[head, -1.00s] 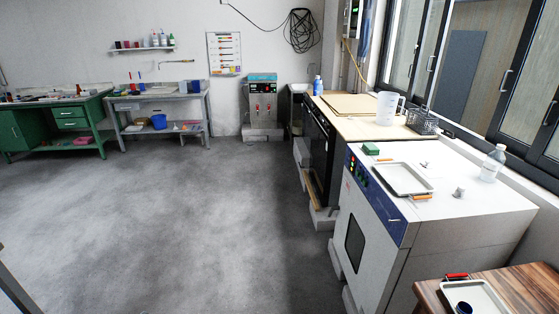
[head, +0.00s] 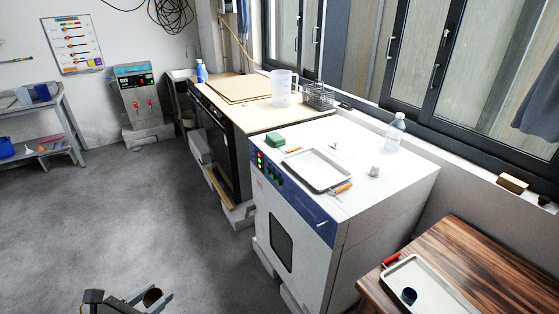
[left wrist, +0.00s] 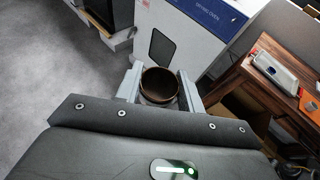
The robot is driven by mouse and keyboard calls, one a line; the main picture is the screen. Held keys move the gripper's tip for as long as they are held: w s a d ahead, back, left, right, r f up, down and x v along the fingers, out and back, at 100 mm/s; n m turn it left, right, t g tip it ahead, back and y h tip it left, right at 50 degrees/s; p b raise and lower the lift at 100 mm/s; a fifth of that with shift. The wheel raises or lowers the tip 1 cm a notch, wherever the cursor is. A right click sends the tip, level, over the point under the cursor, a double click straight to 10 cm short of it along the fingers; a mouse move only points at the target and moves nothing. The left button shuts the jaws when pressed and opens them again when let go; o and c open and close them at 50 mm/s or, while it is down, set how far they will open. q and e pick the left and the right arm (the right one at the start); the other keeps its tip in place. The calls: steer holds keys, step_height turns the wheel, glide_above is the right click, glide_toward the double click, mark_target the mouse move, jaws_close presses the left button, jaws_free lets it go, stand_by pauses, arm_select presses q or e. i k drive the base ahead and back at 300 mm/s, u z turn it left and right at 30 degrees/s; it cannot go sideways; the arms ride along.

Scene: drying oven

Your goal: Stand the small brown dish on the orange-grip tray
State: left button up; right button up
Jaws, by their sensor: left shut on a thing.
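The small brown dish (head: 153,296) is in my left gripper (head: 149,299), low at the bottom of the head view, over the floor in front of the oven. In the left wrist view the round dish (left wrist: 159,88) sits between the two grey fingers, its dark hollow facing the camera. The orange-grip tray (head: 318,171) lies flat on top of the white drying oven, pale and empty, with an orange grip at each end. My left gripper is well below it and to its left. My right gripper is not in view.
On the oven top (head: 370,210) are a green block (head: 275,141), a small grey piece (head: 375,171) and a clear bottle (head: 396,132). A red-grip tray (head: 448,292) with a dark blue cup (head: 409,296) lies on the wooden table (head: 480,256). The floor at left is clear.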

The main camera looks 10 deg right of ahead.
mark_target(310, 172)
steer(key=z, duration=0.7)
steer(key=i, duration=0.6)
steer(key=z, duration=0.55)
